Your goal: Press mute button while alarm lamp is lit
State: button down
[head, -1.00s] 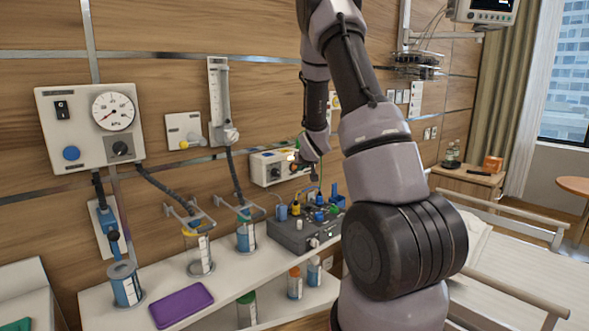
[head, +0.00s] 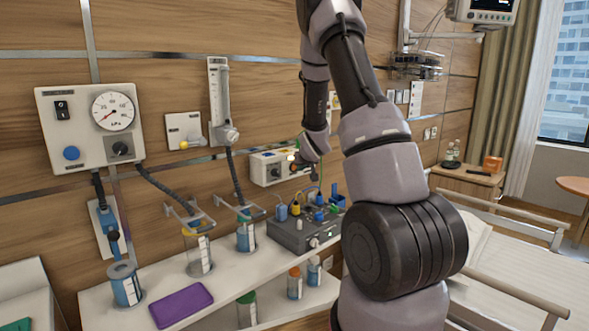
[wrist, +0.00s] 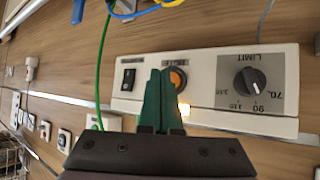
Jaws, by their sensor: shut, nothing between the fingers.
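The alarm box (head: 262,169) is a pale wall unit left of my forearm in the head view. In the wrist view its panel (wrist: 212,68) shows a round orange button (wrist: 179,77) in a dark ring under a small label I cannot read clearly.
The panel also has a black rocker switch (wrist: 129,79) on the left and a LIMIT knob (wrist: 249,82) on the right. A grey device with coloured plugs (head: 290,236) stands on the shelf below the box. Blue and yellow cables (wrist: 135,14) cross the top of the wrist view.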

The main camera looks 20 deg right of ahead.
jog(key=shift+w, duration=0.1)
jog(key=shift+w+a, duration=0.15)
jog(key=shift+w, duration=0.15)
jog(key=shift+w+a, duration=0.1)
jog(key=shift+w, duration=0.2)
dwell(0.6)
jog(key=shift+s, duration=0.15)
jog(key=shift+s+d, duration=0.25)
jog(key=shift+s, duration=0.3)
jog(key=shift+s+d, duration=0.3)
jog(key=shift+s, duration=0.5)
jog(key=shift+s+d, duration=0.25)
jog(key=shift+s, duration=0.5)
jog(key=shift+s+d, duration=0.3)
jog(key=shift+s, duration=0.5)
jog(key=shift+r, duration=0.1)
